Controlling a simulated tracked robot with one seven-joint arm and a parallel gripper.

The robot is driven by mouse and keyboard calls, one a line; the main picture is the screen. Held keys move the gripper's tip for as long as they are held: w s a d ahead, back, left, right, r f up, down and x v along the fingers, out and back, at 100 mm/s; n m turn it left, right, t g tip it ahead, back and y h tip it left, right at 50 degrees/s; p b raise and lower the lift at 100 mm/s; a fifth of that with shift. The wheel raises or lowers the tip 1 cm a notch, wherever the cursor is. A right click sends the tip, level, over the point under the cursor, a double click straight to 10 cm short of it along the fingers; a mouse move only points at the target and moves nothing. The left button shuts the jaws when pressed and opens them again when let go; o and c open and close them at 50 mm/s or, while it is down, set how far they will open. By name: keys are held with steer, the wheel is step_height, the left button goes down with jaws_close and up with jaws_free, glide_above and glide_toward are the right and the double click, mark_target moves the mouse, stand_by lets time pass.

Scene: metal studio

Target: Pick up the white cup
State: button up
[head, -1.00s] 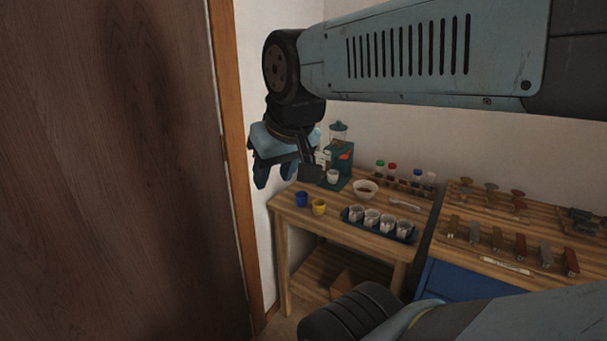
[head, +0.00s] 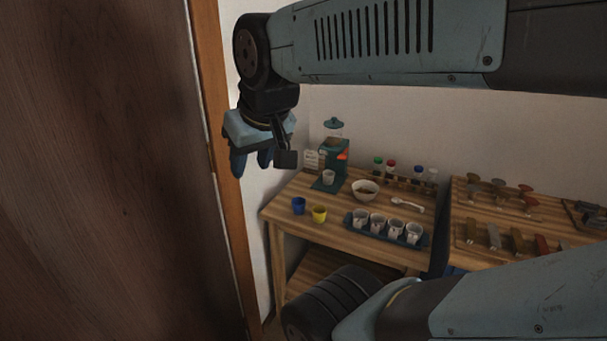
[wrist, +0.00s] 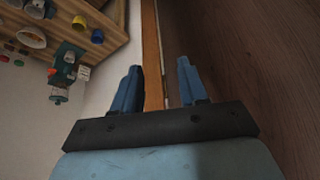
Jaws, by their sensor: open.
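A white cup (head: 328,177) stands on the base of a green dispenser (head: 334,160) at the back left of the wooden table. Several similar white cups (head: 377,223) stand in a dark tray (head: 402,240) at the table's front. I cannot tell which one is meant. My gripper (head: 252,170) hangs in the air left of the dispenser, pointing down, apart from every cup. In the wrist view the gripper (wrist: 160,78) shows open and empty, with the dispenser (wrist: 62,70) off to its left.
A blue cup (head: 299,206), a yellow cup (head: 319,215), a bowl (head: 365,189) and a spoon (head: 408,204) are on the table. Jars (head: 391,170) stand behind. A wooden door (head: 100,170) is close on the left. Another bench with tools (head: 490,236) is at right.

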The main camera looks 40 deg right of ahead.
steer(key=shift+w+d, duration=0.1)
steer(key=shift+w, duration=0.1)
